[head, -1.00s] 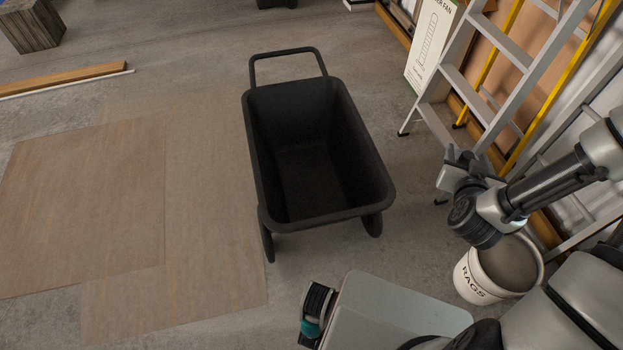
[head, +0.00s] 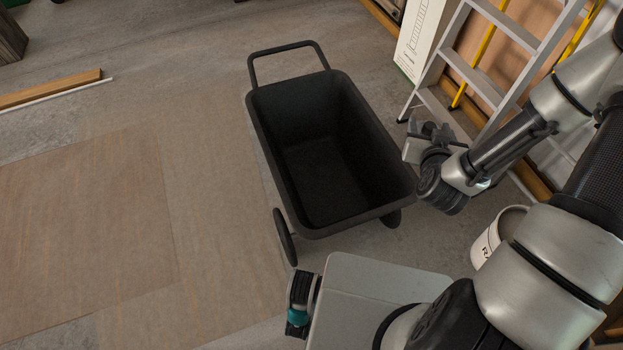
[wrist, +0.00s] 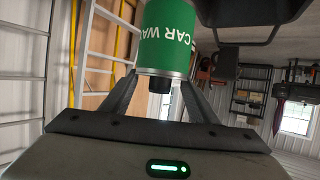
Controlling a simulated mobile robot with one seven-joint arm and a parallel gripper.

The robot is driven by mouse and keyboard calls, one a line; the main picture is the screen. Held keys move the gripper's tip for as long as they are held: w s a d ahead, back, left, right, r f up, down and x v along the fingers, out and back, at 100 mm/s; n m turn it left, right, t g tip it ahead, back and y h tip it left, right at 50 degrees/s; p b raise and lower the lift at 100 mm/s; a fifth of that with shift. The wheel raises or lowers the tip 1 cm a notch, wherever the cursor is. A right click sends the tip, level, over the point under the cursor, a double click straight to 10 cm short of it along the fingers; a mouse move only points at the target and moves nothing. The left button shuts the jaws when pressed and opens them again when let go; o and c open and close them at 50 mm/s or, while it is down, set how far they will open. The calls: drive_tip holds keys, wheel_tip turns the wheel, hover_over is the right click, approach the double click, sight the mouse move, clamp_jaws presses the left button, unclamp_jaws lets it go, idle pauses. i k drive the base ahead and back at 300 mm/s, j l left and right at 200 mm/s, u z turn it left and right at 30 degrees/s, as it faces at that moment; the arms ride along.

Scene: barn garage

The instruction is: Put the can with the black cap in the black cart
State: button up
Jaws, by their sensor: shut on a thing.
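The black cart (head: 318,228) stands on the floor in the middle of the head view, its tub open and empty. The green can (wrist: 168,45) is in the wrist view, with white lettering upside down and its black cap (wrist: 160,83) facing my palm. My gripper (wrist: 160,80) is shut on the can, one finger on each side. In the head view my gripper (head: 432,132) is just right of the cart's right rim, seen from above. The can cannot be made out there. A black tub shape, likely the cart (wrist: 250,14), shows at the top right of the wrist view.
A stepladder (head: 487,75) and a tall white box (head: 425,38) stand behind my arm at the right. A white bucket (head: 490,240) is partly hidden by my arm. Planks (head: 50,88) lie at the left. Flat brown sheets (head: 90,215) cover the left floor, otherwise clear.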

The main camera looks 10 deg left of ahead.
sight(332, 183)
drive_tip(key=i+j, duration=0.1)
drive_tip(key=j, duration=1.35)
